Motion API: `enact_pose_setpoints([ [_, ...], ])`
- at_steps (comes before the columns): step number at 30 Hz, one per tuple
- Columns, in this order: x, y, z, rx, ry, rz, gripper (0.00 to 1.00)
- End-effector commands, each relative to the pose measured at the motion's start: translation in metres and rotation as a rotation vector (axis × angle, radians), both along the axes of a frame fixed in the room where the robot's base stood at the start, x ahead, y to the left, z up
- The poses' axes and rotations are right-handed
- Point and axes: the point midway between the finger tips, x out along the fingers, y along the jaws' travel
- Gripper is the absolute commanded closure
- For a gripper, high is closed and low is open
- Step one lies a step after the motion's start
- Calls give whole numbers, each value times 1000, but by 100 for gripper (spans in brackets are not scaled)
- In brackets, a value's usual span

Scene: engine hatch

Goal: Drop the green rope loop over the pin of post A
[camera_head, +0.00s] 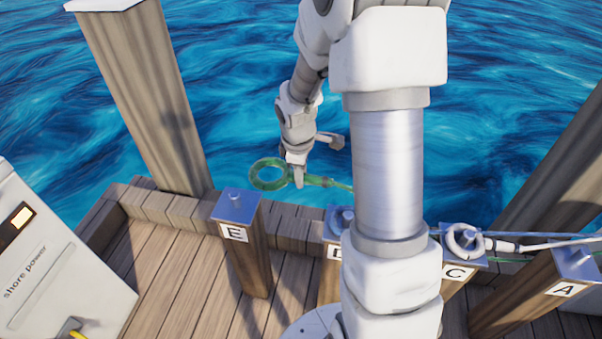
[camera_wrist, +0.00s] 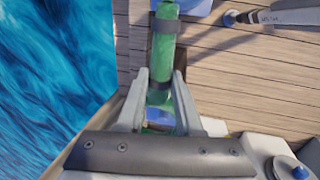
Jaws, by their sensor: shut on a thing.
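The green rope loop (camera_head: 254,177) hangs in the air over the dock's edge, left of my arm, with its ring lying roughly flat. My gripper (camera_head: 298,178) is shut on the loop's thick neck, right of the ring. In the wrist view, the green neck (camera_wrist: 164,45) runs between the two fingers of my gripper (camera_wrist: 162,84). The rope trails from the neck to the right and goes behind my arm. Post A (camera_head: 567,289) stands at the far right, well away from the loop, with a blue metal top. Its pin is small and hard to make out.
Post E (camera_head: 237,234) has a blue top with a bare pin, close below the loop. Another post (camera_head: 334,250) is partly hidden by my arm. Post C (camera_head: 458,272) carries a white rope loop (camera_head: 464,242). Ropes cross toward post A. A shore power box (camera_head: 60,260) stands left.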

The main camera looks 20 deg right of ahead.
Motion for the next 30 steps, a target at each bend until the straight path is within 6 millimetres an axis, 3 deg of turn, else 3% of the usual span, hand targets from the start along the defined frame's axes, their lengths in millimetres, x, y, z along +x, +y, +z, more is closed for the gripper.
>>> enact_pose_setpoints([
  [30, 1, 0, 48, 0, -2, 0, 100],
])
